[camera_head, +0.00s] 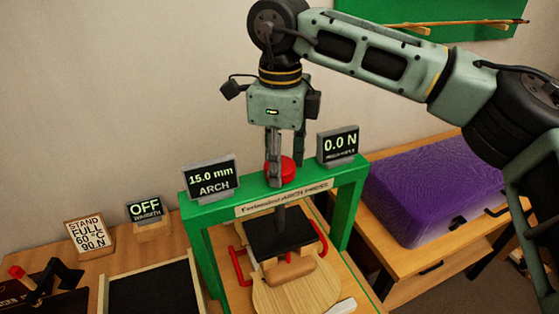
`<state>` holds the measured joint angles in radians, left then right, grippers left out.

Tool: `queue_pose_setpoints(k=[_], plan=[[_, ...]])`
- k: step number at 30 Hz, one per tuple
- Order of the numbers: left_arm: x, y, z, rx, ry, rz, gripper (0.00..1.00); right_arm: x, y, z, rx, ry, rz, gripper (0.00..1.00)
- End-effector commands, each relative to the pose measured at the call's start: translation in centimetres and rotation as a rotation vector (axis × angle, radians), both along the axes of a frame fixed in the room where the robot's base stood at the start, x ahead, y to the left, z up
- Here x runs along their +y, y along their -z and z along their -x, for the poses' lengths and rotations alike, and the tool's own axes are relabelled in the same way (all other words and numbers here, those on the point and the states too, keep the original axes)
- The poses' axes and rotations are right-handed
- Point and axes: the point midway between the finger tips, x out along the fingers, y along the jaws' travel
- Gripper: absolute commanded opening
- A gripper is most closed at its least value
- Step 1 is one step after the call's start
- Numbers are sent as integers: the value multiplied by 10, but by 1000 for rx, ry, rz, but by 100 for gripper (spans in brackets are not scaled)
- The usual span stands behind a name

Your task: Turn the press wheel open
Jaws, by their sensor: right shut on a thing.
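The press is a green frame (204,241) standing on the wooden bench. Its red wheel (288,169) sits on top of the crossbeam. My right gripper (285,176) points straight down from above and is shut on the red wheel, its fingers partly hiding it. A dark screw (281,217) runs down from the beam to a black plate (290,232). Below it lies a pale wooden violin plate (300,292), with a wooden block on it. The displays read 15.0 mm ARCH (211,178) and 0.0 N (338,145). My left gripper is out of view.
Red clamp handles (240,266) flank the work inside the frame. A purple case (433,192) lies on the right table. On the left stand a WARMTH display reading OFF (146,208), a sign card (90,234) and a black-topped tray (152,289).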

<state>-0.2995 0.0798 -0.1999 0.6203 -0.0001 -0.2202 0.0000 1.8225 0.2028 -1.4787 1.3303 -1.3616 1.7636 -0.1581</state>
Motion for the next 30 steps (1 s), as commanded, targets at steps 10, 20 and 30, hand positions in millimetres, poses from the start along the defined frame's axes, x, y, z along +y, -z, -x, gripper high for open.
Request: queue_pose_setpoints(k=[10,20,30], plan=[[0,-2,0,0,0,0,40,-1,0,0,3,-329,1,16],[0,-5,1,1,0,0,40,-3,0,-1,4,-642,2,16],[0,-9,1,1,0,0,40,-4,0,-2,3,-964,1,16]])
